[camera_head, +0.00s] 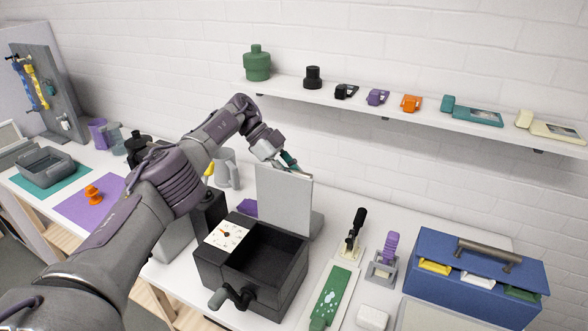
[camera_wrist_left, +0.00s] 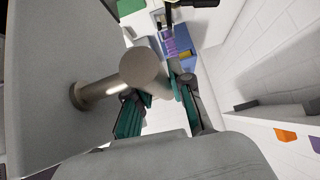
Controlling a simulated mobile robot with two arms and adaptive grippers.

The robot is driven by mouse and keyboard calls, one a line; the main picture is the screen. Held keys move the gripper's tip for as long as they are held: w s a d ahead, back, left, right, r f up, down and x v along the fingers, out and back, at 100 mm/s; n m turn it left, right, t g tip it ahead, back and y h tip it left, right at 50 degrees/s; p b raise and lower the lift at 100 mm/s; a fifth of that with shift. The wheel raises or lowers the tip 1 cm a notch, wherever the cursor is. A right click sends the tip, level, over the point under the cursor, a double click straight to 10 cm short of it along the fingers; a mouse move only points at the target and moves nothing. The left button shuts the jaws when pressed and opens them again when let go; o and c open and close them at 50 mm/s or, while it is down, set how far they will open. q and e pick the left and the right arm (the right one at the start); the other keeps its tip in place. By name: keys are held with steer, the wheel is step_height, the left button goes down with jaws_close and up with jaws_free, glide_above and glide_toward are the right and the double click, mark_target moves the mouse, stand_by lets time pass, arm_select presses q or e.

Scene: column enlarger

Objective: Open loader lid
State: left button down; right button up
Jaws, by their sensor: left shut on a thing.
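The loader is a black open-topped box (camera_head: 252,262) on the white bench, with a dial on its top left and a crank at its front. Its light grey lid (camera_head: 285,203) stands about upright at the box's back edge, and the dark inside shows. In the left wrist view the lid (camera_wrist_left: 55,65) fills the left side, with a metal knob (camera_wrist_left: 141,68) sticking out of it. My left gripper (camera_head: 290,162) is behind the lid's top edge, mostly hidden in the head view. Its teal fingers (camera_wrist_left: 160,112) are shut on the knob. My right gripper is not in view.
A blue toolbox (camera_head: 470,285), a green-topped board (camera_head: 330,297) and a purple-handled stamp (camera_head: 387,252) stand right of the loader. A grey jug (camera_head: 227,168) stands behind it. A wall shelf (camera_head: 385,110) with several small items runs above.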

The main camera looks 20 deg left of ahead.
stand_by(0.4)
arm_select(q)
steer(key=c, duration=1)
jaws_free()
steer(key=shift+s, duration=0.1)
steer(key=shift+r, duration=0.1)
step_height(320, 180, up, 10)
steer(key=shift+f, duration=0.1)
